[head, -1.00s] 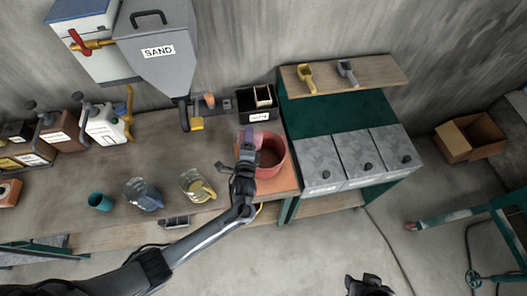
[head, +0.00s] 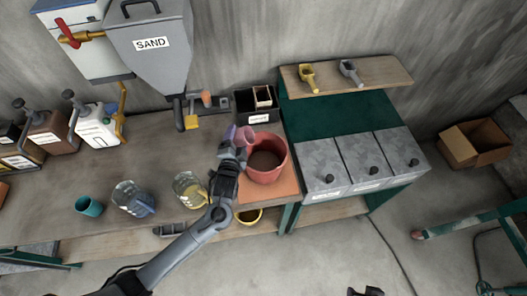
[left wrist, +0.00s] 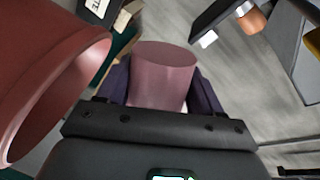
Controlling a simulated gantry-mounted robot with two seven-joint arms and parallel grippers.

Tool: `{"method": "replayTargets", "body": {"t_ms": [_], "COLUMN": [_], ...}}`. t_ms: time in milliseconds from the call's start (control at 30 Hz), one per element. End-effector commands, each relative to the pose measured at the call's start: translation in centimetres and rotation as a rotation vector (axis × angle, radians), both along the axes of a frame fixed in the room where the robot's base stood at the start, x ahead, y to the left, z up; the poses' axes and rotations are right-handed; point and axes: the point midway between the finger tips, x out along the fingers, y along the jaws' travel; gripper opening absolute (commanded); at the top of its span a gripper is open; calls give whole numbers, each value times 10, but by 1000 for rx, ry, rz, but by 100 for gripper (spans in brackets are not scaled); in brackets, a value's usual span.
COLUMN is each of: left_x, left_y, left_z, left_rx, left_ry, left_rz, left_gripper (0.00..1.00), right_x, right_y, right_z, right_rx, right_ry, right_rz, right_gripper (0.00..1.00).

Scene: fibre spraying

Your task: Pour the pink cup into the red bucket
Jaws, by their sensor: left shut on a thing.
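The pink cup (head: 245,135) is in my left gripper (head: 234,145), just off the upper left rim of the red bucket (head: 281,160). In the left wrist view the cup (left wrist: 163,72) sits between the two dark purple fingers, and the bucket (left wrist: 50,75) is at the left, apart from the cup. The bucket stands on an orange board and has something brown inside. I cannot see into the cup or tell its exact tilt. Only a dark tip of my right gripper (head: 366,291) shows at the bottom edge, and its jaws cannot be made out.
Glass jugs (head: 190,188) and a teal cup (head: 89,206) stand on the bench left of the bucket. A black box (head: 257,106) is behind the bucket, the sand hopper (head: 150,65) is at the back left, and grey lidded bins (head: 322,170) are close on the right.

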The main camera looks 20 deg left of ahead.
Motion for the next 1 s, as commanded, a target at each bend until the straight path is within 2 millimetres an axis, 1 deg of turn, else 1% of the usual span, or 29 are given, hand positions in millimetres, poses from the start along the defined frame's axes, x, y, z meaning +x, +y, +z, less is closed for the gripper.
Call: {"method": "replayTargets", "body": {"t_ms": [33, 67, 133, 333, 467, 500, 600, 633, 700, 1000], "left_x": [-1, 0, -1, -1, -5, -6, -8, -8, -9, -12], "left_y": [0, 0, -1, 3, 15, 18, 24, 26, 30, 40], "left_z": [6, 8, -4, -18, -25, -16, -11, -17, -21, -27], "left_rx": [-57, -93, -175, -405, -538, -580, -678, -707, -768, -953], "left_ry": [-14, -24, -47, -114, -153, -167, -194, -202, -221, -275], "left_rz": [1, 0, -1, -2, -3, -2, -4, -3, -4, -5], "left_gripper": [35, 35, 35, 35, 35, 35, 35, 35, 35, 35], "right_x": [1, 1, 1, 1, 0, 0, 0, 1, 1, 0], "right_y": [0, 1, 1, 1, 1, 1, 1, 1, 1, 0], "right_z": [10, 13, 5, -8, -12, -5, 1, -4, -6, -14], "right_rx": [2, 3, 4, 6, 6, 6, 6, 6, 7, 1], "right_ry": [-6, -8, -13, -4, -3, -1, -2, -5, -9, -4], "right_rz": [0, -1, -1, -3, -4, -4, -3, -3, -3, -1], "right_gripper": [43, 43, 43, 43, 43, 43, 43, 43, 43, 43]}}
